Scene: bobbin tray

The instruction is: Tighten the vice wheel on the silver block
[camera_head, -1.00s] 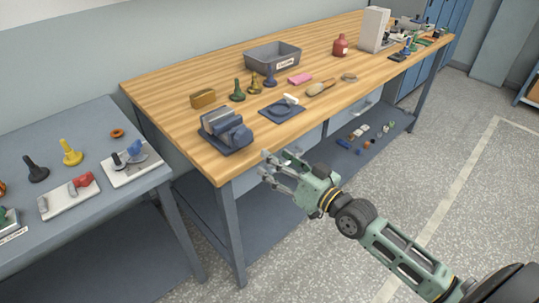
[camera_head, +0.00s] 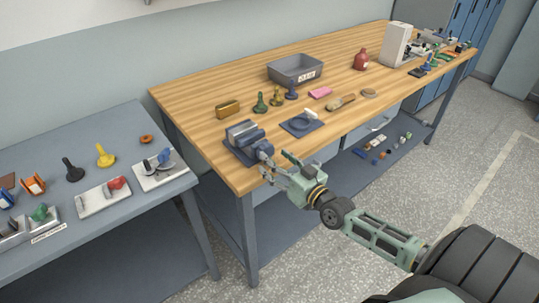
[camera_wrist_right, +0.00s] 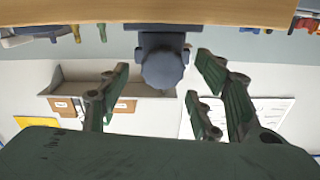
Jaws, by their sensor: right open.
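The blue-grey vice (camera_head: 240,141) stands at the near left corner of the wooden bench. The silver block (camera_head: 241,131) appears to sit between its jaws. Its wheel (camera_head: 264,150) sticks out over the front edge; in the right wrist view the rounded wheel (camera_wrist_right: 163,69) shows end-on, upper middle. My right gripper (camera_head: 276,163) is open and empty, just in front of the wheel. In the right wrist view its fingers (camera_wrist_right: 163,78) stand spread on either side of the wheel, with no contact that I can make out. My left gripper is in neither view.
On the wooden bench (camera_head: 205,95), a blue plate (camera_head: 299,127), a brush (camera_head: 341,102), small weights (camera_head: 260,102) and a grey bin (camera_head: 296,70) lie behind the vice. A grey side table (camera_head: 110,147) stands left. Floor in front is open.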

